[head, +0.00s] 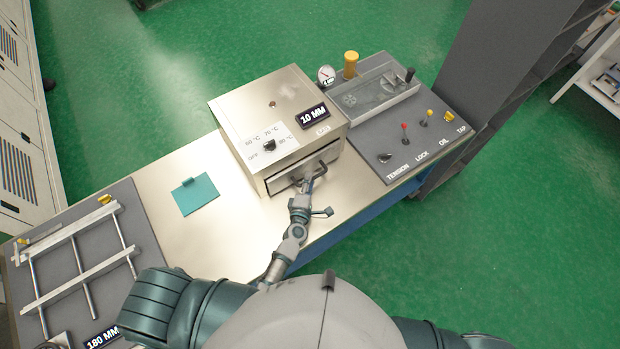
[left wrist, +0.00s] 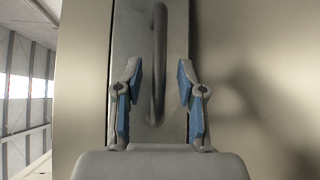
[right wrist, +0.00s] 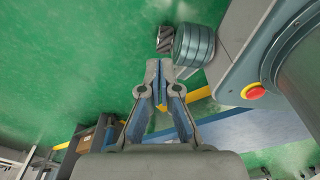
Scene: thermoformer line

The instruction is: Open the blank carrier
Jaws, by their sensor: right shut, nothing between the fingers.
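A steel box (head: 265,118) with a temperature dial and a 10 MM display stands mid-bench. A drawer-like panel (head: 300,172) sits low in its front, with a dark bar handle (head: 320,170); I take this for the blank carrier. In the left wrist view the handle (left wrist: 158,62) runs up and down against the pale panel (left wrist: 130,45). My left gripper (head: 309,184) is at the handle. Its blue-padded fingers (left wrist: 158,75) are open, one on each side of the handle, with gaps. My right gripper (right wrist: 159,66) is shut and empty, outside the head view.
A grey plate (head: 390,130) with levers, a gauge and a yellow knob lies right of the box. A teal sheet (head: 195,194) lies on the bench at left, beside a rail frame (head: 75,245). A red button (right wrist: 254,91) shows in the right wrist view.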

